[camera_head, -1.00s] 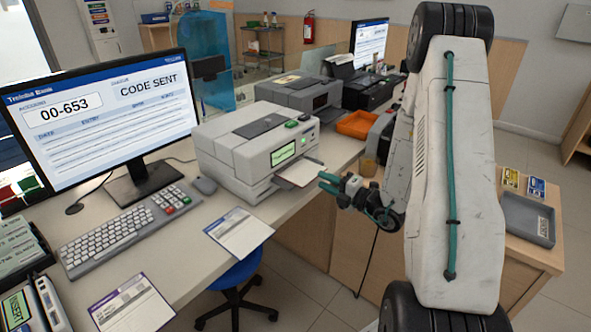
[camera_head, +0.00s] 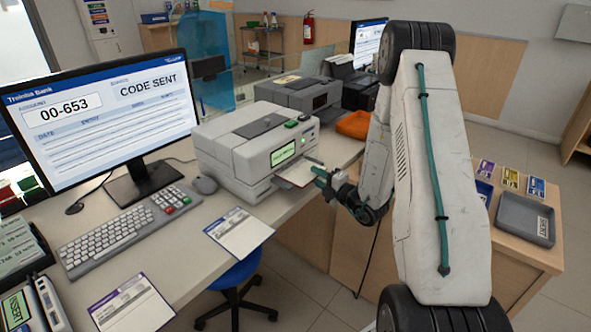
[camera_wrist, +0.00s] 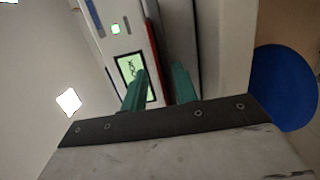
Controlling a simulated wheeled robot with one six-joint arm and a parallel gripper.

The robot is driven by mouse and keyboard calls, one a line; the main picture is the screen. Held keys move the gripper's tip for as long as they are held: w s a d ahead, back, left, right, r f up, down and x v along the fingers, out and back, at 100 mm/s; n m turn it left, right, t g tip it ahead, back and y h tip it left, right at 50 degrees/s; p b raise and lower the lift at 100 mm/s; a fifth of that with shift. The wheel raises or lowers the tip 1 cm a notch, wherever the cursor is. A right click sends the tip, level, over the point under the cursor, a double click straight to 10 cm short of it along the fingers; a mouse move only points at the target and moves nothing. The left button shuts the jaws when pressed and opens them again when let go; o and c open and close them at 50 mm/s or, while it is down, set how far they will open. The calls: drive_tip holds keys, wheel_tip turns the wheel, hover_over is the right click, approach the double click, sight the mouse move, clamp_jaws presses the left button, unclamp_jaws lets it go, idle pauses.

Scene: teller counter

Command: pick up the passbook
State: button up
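The printer (camera_head: 257,150) stands on the counter with a lit green screen on its front. A pale flat sheet or booklet, which looks like the passbook (camera_head: 298,174), sticks out of its front slot. My gripper (camera_head: 323,181) is at the right end of this piece, very close to it; I cannot tell if they touch. In the wrist view, the two teal fingers of my gripper (camera_wrist: 160,88) are apart, in front of the printer's screen (camera_wrist: 134,77). I see nothing clearly held between them.
Paper slips (camera_head: 239,233) lie near the front edge, above a blue stool (camera_head: 236,272). An orange tray (camera_head: 355,125) is behind my arm. A grey tray (camera_head: 525,219) stands at right.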

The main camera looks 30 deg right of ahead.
clamp_jaws()
drive_tip(key=shift+r, duration=0.1)
drive_tip(key=v, duration=1.8)
drive_tip(key=shift+r, duration=0.2)
